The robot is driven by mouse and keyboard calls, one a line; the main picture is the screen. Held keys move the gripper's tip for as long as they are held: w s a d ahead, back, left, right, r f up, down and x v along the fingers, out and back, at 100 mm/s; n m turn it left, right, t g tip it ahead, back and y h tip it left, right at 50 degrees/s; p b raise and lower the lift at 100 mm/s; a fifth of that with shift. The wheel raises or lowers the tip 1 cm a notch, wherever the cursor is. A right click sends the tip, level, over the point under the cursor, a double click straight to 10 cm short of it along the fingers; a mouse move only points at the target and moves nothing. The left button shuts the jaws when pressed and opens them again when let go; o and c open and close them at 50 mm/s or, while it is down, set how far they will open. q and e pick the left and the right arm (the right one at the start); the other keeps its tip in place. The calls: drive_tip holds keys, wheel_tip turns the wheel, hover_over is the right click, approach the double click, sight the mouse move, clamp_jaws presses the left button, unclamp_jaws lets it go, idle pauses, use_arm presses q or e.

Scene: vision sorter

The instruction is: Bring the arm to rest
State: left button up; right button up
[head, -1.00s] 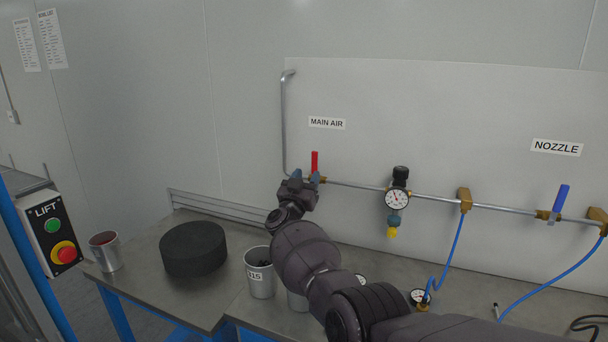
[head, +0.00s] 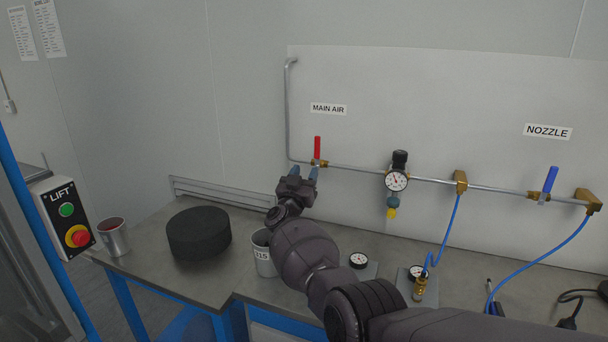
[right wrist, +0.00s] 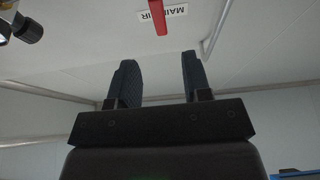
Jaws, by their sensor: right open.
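My right arm reaches in from the lower right of the head view over the bench. Its gripper (head: 304,172) is open, with its fingertips just below the red valve handle (head: 317,148) under the MAIN AIR label. In the right wrist view the two dark fingers (right wrist: 157,80) stand apart with nothing between them. The red handle (right wrist: 158,17) shows beyond them there, upside down. In the head view I cannot tell whether the fingers touch the valve. My left gripper is not in view.
On the bench are a black round block (head: 199,233), a metal cup (head: 114,238), a labelled cup (head: 263,256) partly behind my arm, and small gauges (head: 358,260). A pipe with a regulator gauge (head: 396,181) and a blue valve handle (head: 550,179) runs along the wall. A LIFT button box (head: 66,219) stands left.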

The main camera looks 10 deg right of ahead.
drive_tip(key=w+a+r+n+t+y, duration=0.1)
drive_tip(key=a+r+n+t+y, duration=0.3)
drive_tip(key=r+y, duration=0.55)
drive_tip(key=s+d+f+n+g+y, duration=0.2)
drive_tip(key=s+d+f, duration=0.2)
drive_tip(key=s+f, duration=0.6)
drive_tip(key=s+d+f+n+g+y, duration=0.1)
drive_tip(key=s+d+f+g+y, duration=0.15)
drive_tip(key=s+f, duration=0.7)
drive_tip(key=s+d+f+g, duration=0.2)
drive_tip(key=s+f, duration=0.5)
drive_tip(key=s, duration=0.4)
drive_tip(key=s+d+f+g+h, duration=0.1)
drive_tip(key=s+d+f+g, duration=0.1)
drive_tip(key=s+f, duration=0.6)
drive_tip(key=s+d+f+g, duration=0.2)
drive_tip(key=s+f, duration=0.5)
drive_tip(key=s, duration=0.7)
drive_tip(key=shift+s+d+f+n+h, duration=0.15)
drive_tip(key=shift+d+n+h, duration=0.05)
drive_tip(key=shift+n+h, duration=0.1)
drive_tip(key=shift+d+g, duration=0.1)
drive_tip(key=shift+g, duration=0.15)
